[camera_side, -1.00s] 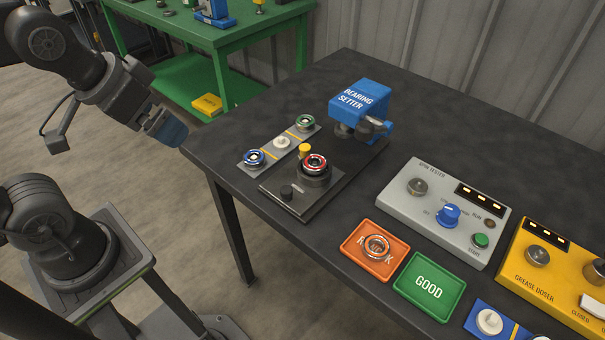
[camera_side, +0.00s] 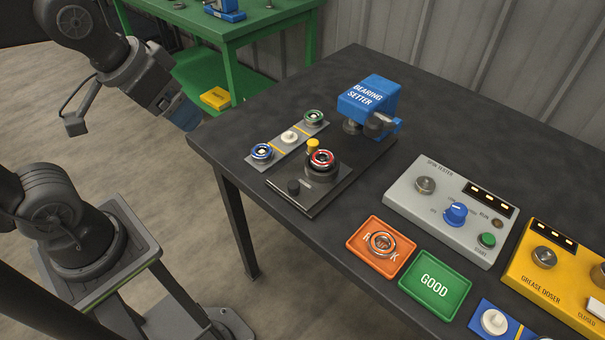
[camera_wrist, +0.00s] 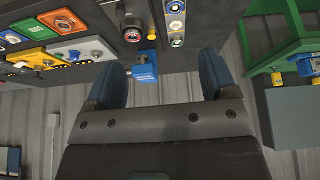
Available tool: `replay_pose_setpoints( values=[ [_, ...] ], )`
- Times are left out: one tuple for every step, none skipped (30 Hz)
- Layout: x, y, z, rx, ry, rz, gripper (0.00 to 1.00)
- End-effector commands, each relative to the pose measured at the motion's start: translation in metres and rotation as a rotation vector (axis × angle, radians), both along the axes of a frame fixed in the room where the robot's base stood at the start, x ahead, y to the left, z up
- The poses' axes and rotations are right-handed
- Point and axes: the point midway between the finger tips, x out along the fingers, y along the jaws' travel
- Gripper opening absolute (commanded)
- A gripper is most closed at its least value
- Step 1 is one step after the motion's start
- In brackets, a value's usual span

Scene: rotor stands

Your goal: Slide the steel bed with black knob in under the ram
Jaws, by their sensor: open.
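The steel bed (camera_side: 318,192) lies on the table in front of the blue bearing setter (camera_side: 368,97), pulled out from under its ram. Its black knob (camera_side: 293,187) is at the near end. A dark round holder on the bed carries a red-ringed bearing (camera_side: 322,159), with a yellow peg (camera_side: 312,146) beside it. In the wrist view the bearing (camera_wrist: 132,36) and setter (camera_wrist: 145,72) show at the top. My gripper (camera_side: 183,115) is off the table's left corner, away from the knob. Its blue fingers (camera_wrist: 163,65) are apart, with nothing between them.
A grey strip (camera_side: 275,143) with blue, white and green ringed parts lies left of the bed. An orange tray (camera_side: 360,260) holding a ring, a green GOOD tray (camera_side: 435,286), a grey spin tester (camera_side: 410,210) and a yellow grease doser (camera_side: 530,280) stand to the right.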

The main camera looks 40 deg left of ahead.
Motion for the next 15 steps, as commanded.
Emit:
replay_pose_setpoints(
  values=[
    [0.010,-0.005,0.001,-0.011,0.033,0.004,0.74],
    [0.016,-0.008,0.001,-0.018,0.053,0.013,0.71],
    [0.026,-0.013,0.001,-0.029,0.083,0.025,0.67],
    [0.033,-0.017,0.001,-0.035,0.107,0.035,0.65],
    [0.041,-0.021,-0.001,-0.042,0.132,0.046,0.62],
    [0.052,-0.027,-0.002,-0.050,0.162,0.060,0.58],
    [0.060,-0.032,-0.004,-0.055,0.186,0.073,0.55],
    [0.067,-0.038,-0.007,-0.058,0.210,0.083,0.52],
    [0.078,-0.045,-0.011,-0.062,0.241,0.100,0.52],
    [0.086,-0.051,-0.015,-0.064,0.263,0.112,0.52],
    [0.093,-0.056,-0.019,-0.065,0.285,0.124,0.52],
    [0.102,-0.064,-0.025,-0.064,0.315,0.140,0.52],
    [0.108,-0.069,-0.030,-0.063,0.334,0.152,0.52],
    [0.114,-0.075,-0.035,-0.061,0.352,0.164,0.52],
    [0.120,-0.082,-0.041,-0.059,0.375,0.178,0.52]
  ],
)
